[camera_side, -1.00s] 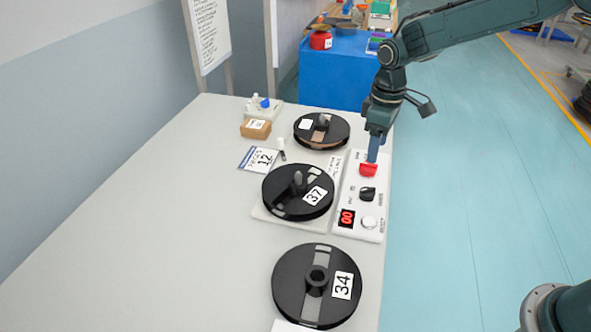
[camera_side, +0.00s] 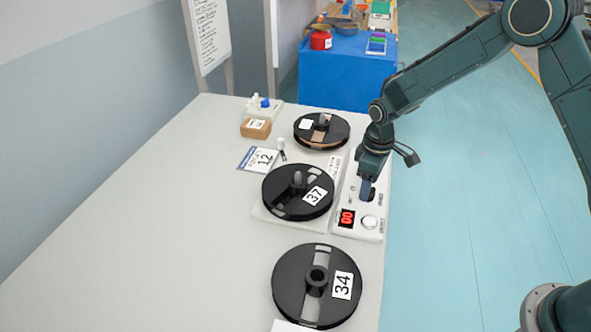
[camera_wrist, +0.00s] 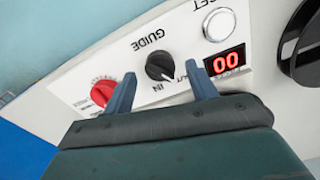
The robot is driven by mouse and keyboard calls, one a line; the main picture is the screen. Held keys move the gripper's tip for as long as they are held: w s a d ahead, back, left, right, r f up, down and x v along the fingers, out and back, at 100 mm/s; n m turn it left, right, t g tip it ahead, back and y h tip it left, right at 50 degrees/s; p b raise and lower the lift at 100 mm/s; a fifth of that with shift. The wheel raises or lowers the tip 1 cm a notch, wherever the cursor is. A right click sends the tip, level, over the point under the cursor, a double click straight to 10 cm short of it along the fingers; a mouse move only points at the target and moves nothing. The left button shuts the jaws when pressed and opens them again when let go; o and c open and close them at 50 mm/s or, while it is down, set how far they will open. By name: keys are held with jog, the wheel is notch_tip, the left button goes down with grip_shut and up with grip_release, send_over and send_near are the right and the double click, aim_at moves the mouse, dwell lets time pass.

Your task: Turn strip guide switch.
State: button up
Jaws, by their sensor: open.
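The guide switch is a black rotary knob (camera_wrist: 160,66) on a white control panel (camera_wrist: 150,40), between the labels GUIDE, IN and OUT in the wrist view. In the side view the knob (camera_side: 371,195) is partly hidden by my gripper. My gripper (camera_wrist: 162,88) is open, with one finger on each side of the knob as the wrist camera sees it. In the side view my gripper (camera_side: 366,190) is low over the panel at the knob. I cannot tell whether the fingers touch it.
The panel also has a red knob (camera_wrist: 103,91), a red display (camera_wrist: 226,64) reading 00 and a round white button (camera_wrist: 219,25). Reels labelled 37 (camera_side: 287,208) and 34 (camera_side: 291,284) and another reel (camera_side: 309,142) lie to the left. A card (camera_side: 258,159) reads 12.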

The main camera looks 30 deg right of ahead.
jog(key=shift+f, duration=0.9)
jog(key=c, duration=1)
jog(key=shift+m, duration=0.4)
jog(key=m, duration=1.1)
jog(key=shift+r, duration=0.1)
